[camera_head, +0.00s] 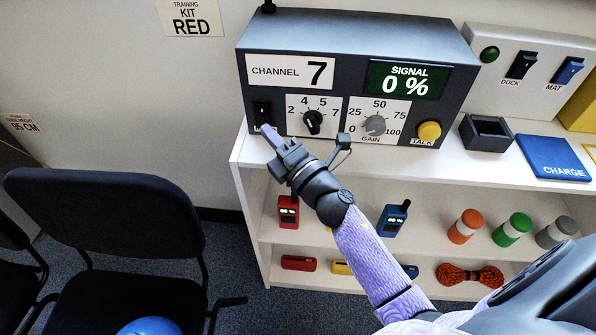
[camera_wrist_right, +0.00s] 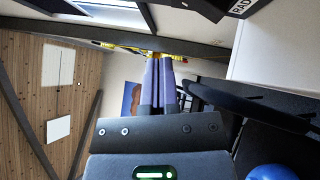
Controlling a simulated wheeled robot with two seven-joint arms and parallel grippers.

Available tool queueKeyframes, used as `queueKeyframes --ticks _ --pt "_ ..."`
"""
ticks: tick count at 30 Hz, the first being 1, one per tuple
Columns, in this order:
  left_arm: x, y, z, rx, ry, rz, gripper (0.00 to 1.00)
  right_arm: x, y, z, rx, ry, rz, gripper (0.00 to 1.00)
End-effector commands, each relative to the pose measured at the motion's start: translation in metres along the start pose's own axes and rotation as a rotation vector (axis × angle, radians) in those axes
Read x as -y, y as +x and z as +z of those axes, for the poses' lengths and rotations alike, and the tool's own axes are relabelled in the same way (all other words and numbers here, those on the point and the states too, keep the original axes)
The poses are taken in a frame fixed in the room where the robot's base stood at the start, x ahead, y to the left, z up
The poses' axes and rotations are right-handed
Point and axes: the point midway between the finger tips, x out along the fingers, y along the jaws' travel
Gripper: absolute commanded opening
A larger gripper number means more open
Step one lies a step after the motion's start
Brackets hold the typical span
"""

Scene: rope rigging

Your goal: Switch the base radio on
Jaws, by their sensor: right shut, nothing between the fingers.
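The base radio (camera_head: 355,60) is a dark grey box on top of the white shelf unit. Its panel reads CHANNEL 7 and its green display (camera_head: 408,80) reads SIGNAL 0 %. A black rocker switch (camera_head: 262,110) is at its lower left, with a label below partly hidden by my gripper. My right gripper (camera_head: 268,132) is shut and empty, its fingertips just below the switch; I cannot tell if they touch. In the right wrist view the closed purple fingers (camera_wrist_right: 158,82) point up, and a corner of a dark box with a RAD label (camera_wrist_right: 240,8) shows top right. My left gripper is not in view.
A channel knob (camera_head: 313,122), gain knob (camera_head: 375,125) and yellow TALK button (camera_head: 429,131) are on the same panel. A wall panel with DOCK and MAT switches (camera_head: 522,65) stands right. A black tray (camera_head: 486,132) and blue CHARGE pad (camera_head: 553,157) lie on the shelf top. Chairs (camera_head: 105,215) stand left.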

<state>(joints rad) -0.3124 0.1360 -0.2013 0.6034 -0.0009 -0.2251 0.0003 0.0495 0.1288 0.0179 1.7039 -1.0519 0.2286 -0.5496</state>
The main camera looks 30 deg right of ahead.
Motion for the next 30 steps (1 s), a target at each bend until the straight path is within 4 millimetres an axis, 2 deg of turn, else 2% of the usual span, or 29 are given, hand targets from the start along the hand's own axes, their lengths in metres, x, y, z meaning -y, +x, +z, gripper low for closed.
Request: queueKeyframes --ticks 3,9,15,30 --pt "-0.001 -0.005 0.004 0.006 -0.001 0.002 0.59 -0.005 -0.02 0.001 0.001 0.0 -0.002 0.0" --pt "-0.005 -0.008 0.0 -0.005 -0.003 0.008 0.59 -0.011 -0.058 0.001 0.002 0.001 -0.003 0.0" --pt "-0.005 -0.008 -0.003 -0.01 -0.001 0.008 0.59 -0.017 -0.083 0.001 0.001 0.001 -0.001 0.0" --pt "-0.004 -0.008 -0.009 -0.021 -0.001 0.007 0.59 -0.018 -0.088 0.002 0.001 -0.001 0.0 0.0"
